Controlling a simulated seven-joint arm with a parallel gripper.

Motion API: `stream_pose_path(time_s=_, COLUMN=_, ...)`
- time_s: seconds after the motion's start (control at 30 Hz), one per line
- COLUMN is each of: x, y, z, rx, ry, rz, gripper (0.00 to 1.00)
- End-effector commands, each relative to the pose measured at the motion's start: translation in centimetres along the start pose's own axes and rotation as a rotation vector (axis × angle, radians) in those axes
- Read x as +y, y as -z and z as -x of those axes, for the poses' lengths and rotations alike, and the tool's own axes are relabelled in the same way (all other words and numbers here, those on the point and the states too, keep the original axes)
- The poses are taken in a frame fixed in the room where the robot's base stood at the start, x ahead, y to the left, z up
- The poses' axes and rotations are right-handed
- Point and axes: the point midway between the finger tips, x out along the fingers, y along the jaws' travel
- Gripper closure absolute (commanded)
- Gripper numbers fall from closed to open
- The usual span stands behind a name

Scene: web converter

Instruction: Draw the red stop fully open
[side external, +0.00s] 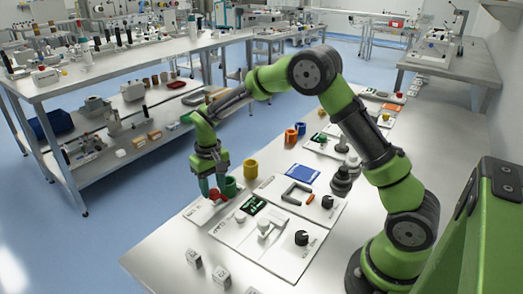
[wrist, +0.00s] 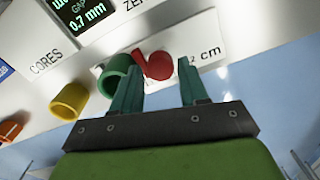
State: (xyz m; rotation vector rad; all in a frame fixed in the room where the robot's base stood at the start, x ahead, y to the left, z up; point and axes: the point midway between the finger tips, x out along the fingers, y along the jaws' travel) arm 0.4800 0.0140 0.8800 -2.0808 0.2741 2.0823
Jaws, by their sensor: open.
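The red stop (wrist: 155,66), a rounded red piece with a short arm, sits on a white plate (wrist: 205,58) whose partly hidden label ends in "cm". It also shows in the side view (side external: 217,197), partly hidden by my fingers. My gripper (wrist: 160,85) is open, its two teal fingers apart and pointing at the plate. In the wrist view the red stop appears between and beyond the fingertips, closer to the left finger. In the side view my gripper (side external: 212,187) is low over the stop. I cannot tell whether a finger touches it.
A green ring (wrist: 113,75) stands close beside the left finger. A yellow ring (wrist: 70,101) and an orange one (wrist: 10,130) are farther left. A dark display (wrist: 85,12) reads "GAP 0.7 mm". In the side view, a white panel with knobs (side external: 285,240) lies right of my gripper.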

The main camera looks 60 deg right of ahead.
Motion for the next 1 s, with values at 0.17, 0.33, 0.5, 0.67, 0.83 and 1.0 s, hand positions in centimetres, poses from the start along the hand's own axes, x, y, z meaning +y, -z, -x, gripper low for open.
stream_pose_path(time_s=0.17, x=0.0, y=0.0, z=-0.9, rx=0.000, ry=0.000, rz=-0.001, gripper=0.56)
stream_pose_path(time_s=0.33, x=0.0, y=0.0, z=-0.9, rx=0.001, ry=0.000, rz=0.000, gripper=0.56)
stream_pose_path(time_s=0.5, x=0.0, y=0.0, z=-0.9, rx=0.001, ry=0.000, rz=0.000, gripper=0.72)
stream_pose_path(time_s=0.67, x=0.0, y=0.0, z=-0.9, rx=0.001, ry=0.000, rz=0.000, gripper=0.96)
stream_pose_path(time_s=0.83, x=0.0, y=0.0, z=-0.8, rx=0.001, ry=0.000, rz=0.000, gripper=1.00)
stream_pose_path(time_s=1.0, x=-1.5, y=-0.4, z=-0.8, rx=0.000, ry=0.001, rz=0.006, gripper=1.00)
